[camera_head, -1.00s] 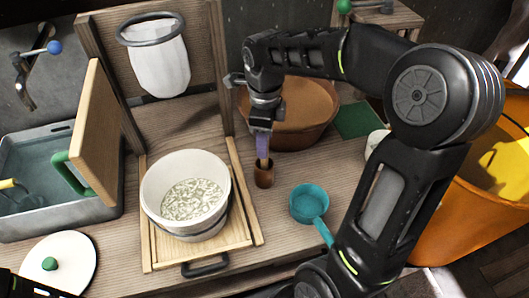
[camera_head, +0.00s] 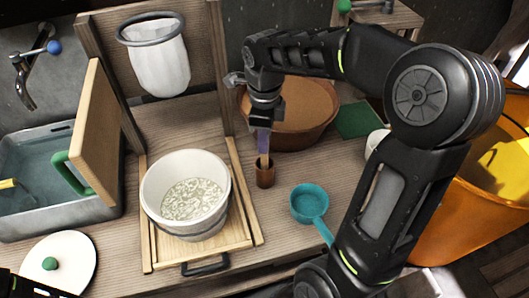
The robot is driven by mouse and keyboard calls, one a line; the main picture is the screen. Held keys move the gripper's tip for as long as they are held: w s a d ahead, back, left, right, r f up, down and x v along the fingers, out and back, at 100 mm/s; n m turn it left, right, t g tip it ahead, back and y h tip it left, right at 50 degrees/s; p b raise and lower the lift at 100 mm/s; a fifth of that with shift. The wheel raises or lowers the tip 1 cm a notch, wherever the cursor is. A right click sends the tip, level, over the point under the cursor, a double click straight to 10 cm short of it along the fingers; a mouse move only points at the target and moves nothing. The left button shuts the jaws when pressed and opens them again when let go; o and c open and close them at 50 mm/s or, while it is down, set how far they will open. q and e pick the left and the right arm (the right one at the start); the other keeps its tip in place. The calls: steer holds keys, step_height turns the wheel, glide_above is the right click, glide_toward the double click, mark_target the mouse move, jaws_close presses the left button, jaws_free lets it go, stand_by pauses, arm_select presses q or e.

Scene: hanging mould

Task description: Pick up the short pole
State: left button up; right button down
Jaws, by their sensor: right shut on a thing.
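The short pole (camera_head: 263,143) is thin and upright, purple above and pale at its lower part. Its lower end is inside or just over the mouth of a small brown cup (camera_head: 265,178); I cannot tell how deep it reaches. My right gripper (camera_head: 263,126) points down and is shut on the pole's upper part, above the cup. The top of the pole is hidden by the gripper. My left gripper is not in view; only a dark part of mine shows at the bottom left corner.
A brown bowl (camera_head: 303,128) stands right behind the gripper. A teal ladle (camera_head: 310,205) lies to the cup's right. A white pot (camera_head: 160,181) with pale contents sits on a wooden tray (camera_head: 243,208) to the left. An orange bucket (camera_head: 450,222) is far right.

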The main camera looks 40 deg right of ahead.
step_height(320, 180, up, 9)
steer(key=shift+r, duration=0.6)
stand_by(0.7)
